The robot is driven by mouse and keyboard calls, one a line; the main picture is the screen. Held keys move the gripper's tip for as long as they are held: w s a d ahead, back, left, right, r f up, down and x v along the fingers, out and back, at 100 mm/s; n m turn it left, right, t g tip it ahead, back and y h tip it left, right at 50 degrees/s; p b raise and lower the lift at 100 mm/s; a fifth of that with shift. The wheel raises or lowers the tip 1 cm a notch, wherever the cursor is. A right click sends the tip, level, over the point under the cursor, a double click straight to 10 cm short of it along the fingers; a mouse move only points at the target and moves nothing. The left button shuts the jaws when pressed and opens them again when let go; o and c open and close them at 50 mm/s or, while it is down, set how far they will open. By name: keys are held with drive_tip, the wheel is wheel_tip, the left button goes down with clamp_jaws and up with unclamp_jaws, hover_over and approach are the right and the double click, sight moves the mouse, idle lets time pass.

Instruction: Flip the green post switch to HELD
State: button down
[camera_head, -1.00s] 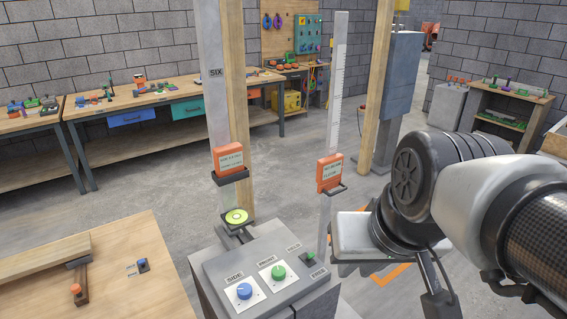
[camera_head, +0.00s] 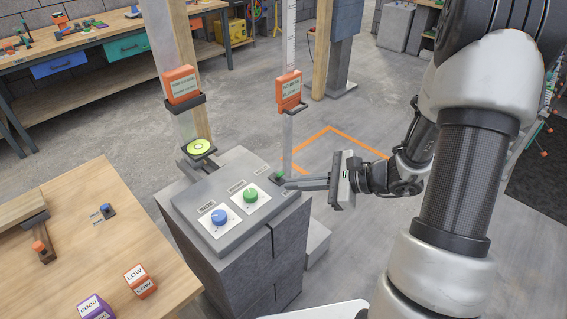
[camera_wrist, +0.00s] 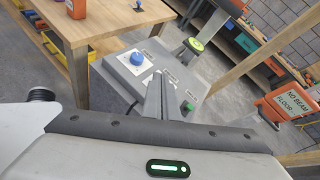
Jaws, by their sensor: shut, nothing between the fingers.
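The console also carries a blue knob (camera_head: 219,217) and a green knob (camera_head: 250,195). A yellow-green disc (camera_head: 199,147) and orange-signed posts (camera_head: 289,88) stand behind it. A wooden table (camera_head: 105,230) is at left. Open floor lies right of the console.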

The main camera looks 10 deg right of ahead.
drive_tip(key=w+d+f+m+t+h+b, duration=0.1)
drive_tip(key=w+d+f+m+t+h, duration=0.1)
drive_tip(key=d+f+m+t, duration=0.3)
drive_tip(key=w+d+f+m, duration=0.1)
drive_tip(key=d+f+m, duration=0.2)
drive_tip(key=f, duration=0.4)
drive_tip(key=shift+w+d+m+h, duration=0.3)
drive_tip(key=shift+d+m+h, duration=0.1)
drive_tip(key=shift+d, duration=0.05)
approach(279, 177)
drive_tip(key=f, duration=0.2)
drive_tip(key=w+f, duration=0.1)
drive_tip(key=f, duration=0.1)
drive_tip(key=shift+w+d, duration=0.1)
drive_tip(key=w+a, duration=0.1)
drive_tip(key=w+a+r+p, duration=0.1)
drive_tip(key=shift+w, duration=0.35)
drive_tip(key=shift+w+a+r, duration=0.15)
drive_tip(key=shift+w+a, duration=0.05)
drive_tip(key=shift+w, duration=0.2)
drive_tip(key=shift+r, duration=0.15)
